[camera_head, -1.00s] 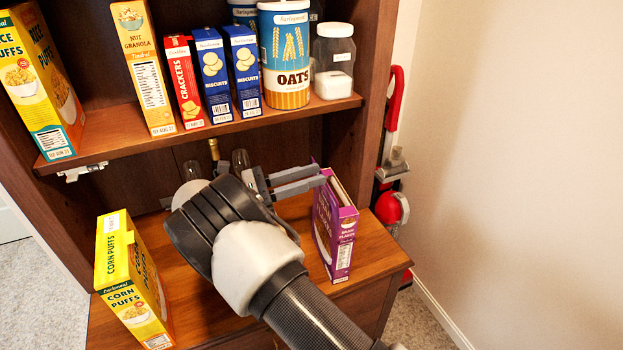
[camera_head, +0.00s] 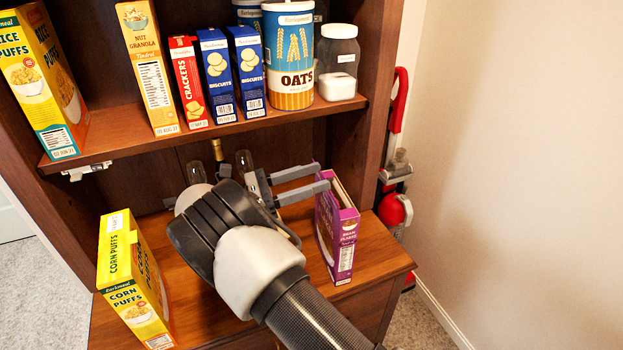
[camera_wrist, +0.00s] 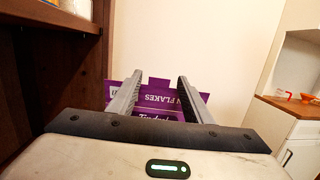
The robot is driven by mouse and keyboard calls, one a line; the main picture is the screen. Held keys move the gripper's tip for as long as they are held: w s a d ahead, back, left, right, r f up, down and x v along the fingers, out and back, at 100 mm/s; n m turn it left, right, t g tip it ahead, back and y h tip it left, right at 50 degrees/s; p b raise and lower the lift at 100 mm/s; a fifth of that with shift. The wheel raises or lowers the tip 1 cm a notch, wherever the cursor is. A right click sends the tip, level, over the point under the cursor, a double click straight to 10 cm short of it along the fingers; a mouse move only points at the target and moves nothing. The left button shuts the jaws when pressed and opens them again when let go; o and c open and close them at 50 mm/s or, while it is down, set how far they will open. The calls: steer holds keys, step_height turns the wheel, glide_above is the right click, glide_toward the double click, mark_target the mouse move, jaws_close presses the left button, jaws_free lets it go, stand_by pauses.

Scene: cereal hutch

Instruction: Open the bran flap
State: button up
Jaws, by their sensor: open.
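The purple bran flakes box (camera_head: 340,240) stands upright on the wooden counter, at its right side. Its top shows a pale inner edge and looks at least partly open; my fingers hide part of it. My gripper (camera_head: 323,177) reaches over from the left with its fingertips at the top of the box. The jaws are open. In the wrist view the purple box (camera_wrist: 155,103) shows between and beyond the two fingers (camera_wrist: 160,82), with upside-down lettering and purple flaps spread at its edges. I cannot tell whether a finger touches a flap.
A yellow corn puffs box (camera_head: 130,275) stands at the counter's left. The shelf (camera_head: 200,137) above holds several boxes, an oats canister (camera_head: 290,75) and a jar (camera_head: 337,60). Glassware and a bottle stand behind my gripper.

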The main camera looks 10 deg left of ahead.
steer(key=b+v, duration=0.1)
steer(key=v, duration=0.6)
steer(key=shift+a, duration=0.2)
steer(key=shift+s+f, duration=0.1)
steer(key=shift+s, duration=0.1)
